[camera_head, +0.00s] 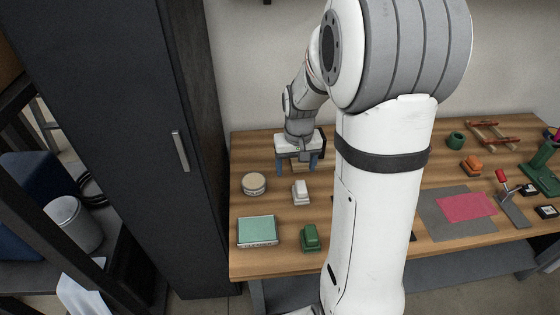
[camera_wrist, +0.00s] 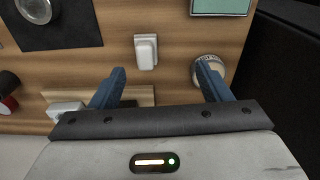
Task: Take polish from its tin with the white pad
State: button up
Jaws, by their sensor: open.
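The white pad (camera_head: 301,192) is a small block with a raised grip, lying on the wooden table. It also shows in the wrist view (camera_wrist: 146,52), ahead of and between the fingertips. A round tin with a pale beige top (camera_head: 253,183) stands left of the pad. In the wrist view the tin (camera_wrist: 208,68) is at the right, partly hidden by one finger. I cannot tell whether its top is a lid or polish. My gripper (camera_head: 297,167) is open and empty, behind the pad near the table's back. Its two blue fingers (camera_wrist: 162,70) are wide apart, clear of the pad.
A green-topped box (camera_head: 257,230) and a green block (camera_head: 310,237) stand toward the front. A pale board (camera_wrist: 140,95) and a white block (camera_wrist: 66,108) lie near my fingers. A dark cabinet (camera_head: 150,130) borders the left. My arm hides the table's middle.

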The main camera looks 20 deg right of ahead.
jog(key=b, duration=0.1)
send_over(301, 185)
jog(key=shift+m+g, duration=0.3)
jog(key=shift+g, duration=0.1)
jog(key=f, duration=0.6)
jog(key=a+f, duration=0.1)
jog(key=f, duration=0.2)
jog(key=shift+s+f, duration=0.25)
jog(key=shift+s, duration=0.05)
jog(key=f, duration=0.5)
jog(key=d+f, duration=0.1)
jog(key=f, duration=0.2)
jog(key=shift+w+f, duration=0.2)
jog(key=shift+w, duration=0.1)
jog(key=shift+c, duration=0.3)
jog(key=c, duration=1.1)
